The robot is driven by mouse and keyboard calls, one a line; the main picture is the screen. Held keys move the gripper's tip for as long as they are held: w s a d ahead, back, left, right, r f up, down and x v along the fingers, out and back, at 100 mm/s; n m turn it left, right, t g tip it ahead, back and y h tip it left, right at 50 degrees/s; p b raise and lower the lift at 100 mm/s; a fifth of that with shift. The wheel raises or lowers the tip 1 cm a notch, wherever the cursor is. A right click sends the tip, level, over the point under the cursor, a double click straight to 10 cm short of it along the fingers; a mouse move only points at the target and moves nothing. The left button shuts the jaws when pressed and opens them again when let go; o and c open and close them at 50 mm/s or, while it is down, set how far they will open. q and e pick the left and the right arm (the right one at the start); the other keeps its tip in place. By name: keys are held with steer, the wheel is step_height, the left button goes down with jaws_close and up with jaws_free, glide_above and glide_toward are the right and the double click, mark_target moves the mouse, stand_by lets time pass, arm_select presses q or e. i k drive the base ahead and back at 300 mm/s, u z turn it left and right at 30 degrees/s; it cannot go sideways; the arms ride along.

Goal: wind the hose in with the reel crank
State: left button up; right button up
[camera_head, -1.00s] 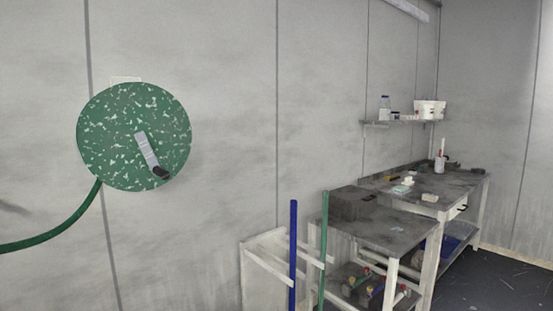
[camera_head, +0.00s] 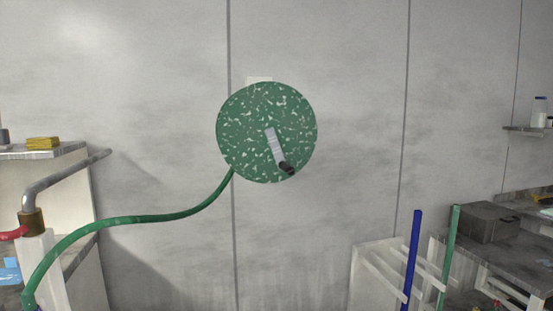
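A round green speckled hose reel (camera_head: 250,110) is mounted on the grey wall, near the middle of the view. Its crank (camera_head: 274,146) is a flat grey arm pointing down and slightly right from the reel's centre, with a dark handle (camera_head: 287,168) at its end. The green hose (camera_head: 150,217) leaves the reel's lower left and runs down to the bottom left of the view. Neither of my grippers is in view.
At the left stand a pale shelf (camera_head: 45,151) with a yellow block (camera_head: 43,143) on it and a bent grey pipe (camera_head: 70,176). At the lower right are a white rack (camera_head: 378,258) with blue (camera_head: 412,255) and green (camera_head: 450,255) poles, and a bench with a grey box (camera_head: 487,222). The wall around the reel is clear.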

mark_target(271, 134)
steer(key=u, duration=0.45)
steer(key=i, duration=0.8)
steer(key=u, duration=0.65)
